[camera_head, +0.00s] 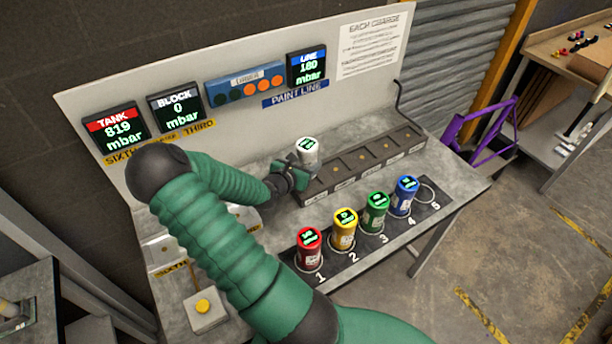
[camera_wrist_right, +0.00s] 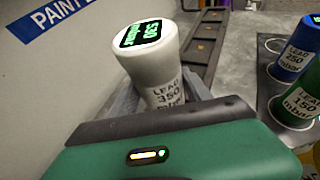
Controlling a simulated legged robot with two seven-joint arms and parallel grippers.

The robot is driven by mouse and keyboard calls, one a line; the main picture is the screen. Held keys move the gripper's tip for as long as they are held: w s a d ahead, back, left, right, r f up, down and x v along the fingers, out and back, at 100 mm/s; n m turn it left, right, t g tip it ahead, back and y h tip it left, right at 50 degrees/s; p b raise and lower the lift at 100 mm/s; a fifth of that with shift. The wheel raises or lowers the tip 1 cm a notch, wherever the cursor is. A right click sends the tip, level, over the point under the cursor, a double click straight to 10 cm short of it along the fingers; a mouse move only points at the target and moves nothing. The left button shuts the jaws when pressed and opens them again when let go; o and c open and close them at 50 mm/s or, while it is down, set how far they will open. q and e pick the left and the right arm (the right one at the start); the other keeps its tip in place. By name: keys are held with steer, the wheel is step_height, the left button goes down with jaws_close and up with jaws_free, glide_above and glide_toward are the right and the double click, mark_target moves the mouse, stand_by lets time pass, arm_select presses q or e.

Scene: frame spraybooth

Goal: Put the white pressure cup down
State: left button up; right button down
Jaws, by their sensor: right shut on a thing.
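The white pressure cup (camera_head: 307,152) has a dark top display with green digits. It also shows in the right wrist view (camera_wrist_right: 154,62), upright or slightly tilted, with lettering on its side. My right gripper (camera_head: 296,174) is shut on it, over the left end of the dark row of sockets (camera_head: 362,157). Whether the cup's base touches anything is hidden. A dark numbered rack (camera_head: 385,249) at the bench front holds red (camera_head: 309,249), yellow (camera_head: 344,230), green (camera_head: 375,212) and blue (camera_head: 404,197) cups at places 1 to 4. The ring at place 5 (camera_head: 427,192) is empty. My left gripper is out of view.
The back panel carries a TANK display (camera_head: 115,127) reading 819 mbar, a BLOCK display (camera_head: 175,106) reading 0 and a LINE display (camera_head: 307,67). A yellow button box (camera_head: 204,308) sits at the front left. A purple frame (camera_head: 484,132) stands beyond the bench's right end.

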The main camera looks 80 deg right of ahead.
step_height(320, 180, down, 4)
steer(key=shift+s+d+f, duration=0.1)
steer(key=shift+d+f, duration=0.05)
steer(key=shift+f, duration=0.1)
steer(key=shift+c, duration=2.3)
jaws_free()
steer(key=shift+a, duration=0.25)
